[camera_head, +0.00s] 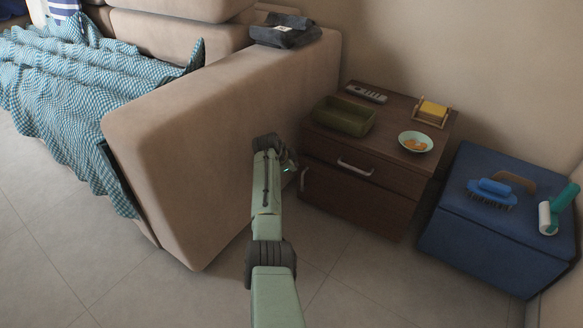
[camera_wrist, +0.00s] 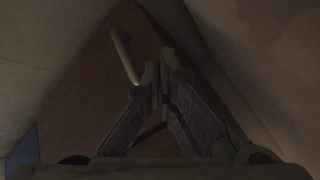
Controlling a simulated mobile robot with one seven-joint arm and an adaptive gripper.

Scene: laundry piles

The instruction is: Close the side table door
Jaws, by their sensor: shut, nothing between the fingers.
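The dark brown side table (camera_head: 402,103) stands right of the sofa, with a drawer (camera_head: 378,171) above and a door (camera_head: 352,205) below. The door has a pale handle (camera_head: 304,180) near its left edge. The door looks nearly flush with the front; I cannot tell whether a small gap is left. My gripper (camera_head: 291,168) is by the door's left edge, partly hidden by my wrist. In the wrist view my gripper (camera_wrist: 166,78) is shut and empty, with brown panel (camera_wrist: 85,95) behind it and a pale handle (camera_wrist: 125,57) to its left. Contact is unclear.
The sofa arm (camera_head: 215,125) stands close on the left of my arm. A green tray (camera_head: 343,116), a remote (camera_head: 366,94), a yellow sponge in a holder (camera_head: 432,109) and a small bowl (camera_head: 415,141) sit on the table. A blue box (camera_head: 490,235) stands right. Floor in front is clear.

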